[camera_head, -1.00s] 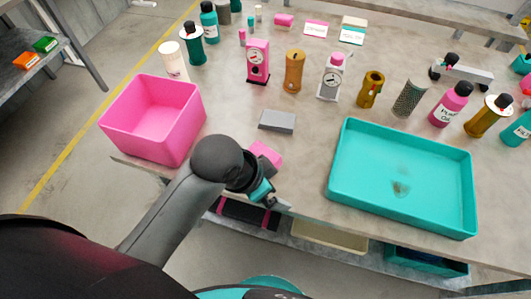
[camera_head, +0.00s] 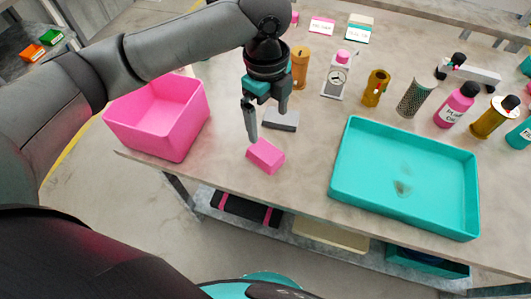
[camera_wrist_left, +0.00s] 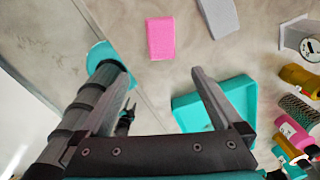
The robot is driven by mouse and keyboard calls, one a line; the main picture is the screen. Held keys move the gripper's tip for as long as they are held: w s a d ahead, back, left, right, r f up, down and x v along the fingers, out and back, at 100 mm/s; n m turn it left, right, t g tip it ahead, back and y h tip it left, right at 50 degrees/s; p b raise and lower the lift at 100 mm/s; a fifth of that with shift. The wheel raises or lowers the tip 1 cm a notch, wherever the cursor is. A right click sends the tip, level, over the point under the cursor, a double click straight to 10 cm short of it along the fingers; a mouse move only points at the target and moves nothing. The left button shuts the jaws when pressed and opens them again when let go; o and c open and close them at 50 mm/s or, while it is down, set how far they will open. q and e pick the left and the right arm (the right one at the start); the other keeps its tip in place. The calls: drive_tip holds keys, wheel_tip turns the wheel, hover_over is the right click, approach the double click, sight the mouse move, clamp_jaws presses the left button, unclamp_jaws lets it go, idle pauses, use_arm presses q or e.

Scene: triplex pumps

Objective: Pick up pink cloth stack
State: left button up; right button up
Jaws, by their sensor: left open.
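The pink cloth stack (camera_head: 265,156) is a small pink block lying on the table near its front edge, right of the pink bin. In the left wrist view the stack (camera_wrist_left: 160,38) lies beyond the fingertips, apart from them. My left gripper (camera_head: 267,122) is open and empty, pointing down above and just behind the stack in the head view. Its two fingers (camera_wrist_left: 160,75) frame bare space in the left wrist view. A small dark pronged shape (camera_wrist_left: 127,113) there may be my right gripper, too small to read. The head view does not show that gripper.
The pink bin (camera_head: 135,137) stands left of the stack and a teal tray (camera_head: 345,195) to its right. A grey block (camera_head: 281,120) lies just behind the stack. Bottles and gauges, including a white gauge (camera_head: 336,78), stand farther back. Bare table separates stack and tray.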

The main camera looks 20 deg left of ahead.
use_arm(q)
drive_tip(key=b, duration=0.3)
hover_over(265, 152)
drive_tip(key=f, duration=0.9)
drive_tip(key=shift+s+f, duration=0.2)
drive_tip(key=shift+s, duration=0.05)
drive_tip(key=f, duration=0.1)
drive_tip(key=f+b, duration=0.1)
drive_tip(key=f, duration=0.3)
drive_tip(key=shift+w+f+b, duration=0.1)
drive_tip(key=shift+w+b, duration=0.15)
drive_tip(key=shift+b, duration=0.1)
drive_tip(key=c, duration=1.4)
wheel_tip(265, 152, up, 20)
drive_tip(key=p, duration=0.5)
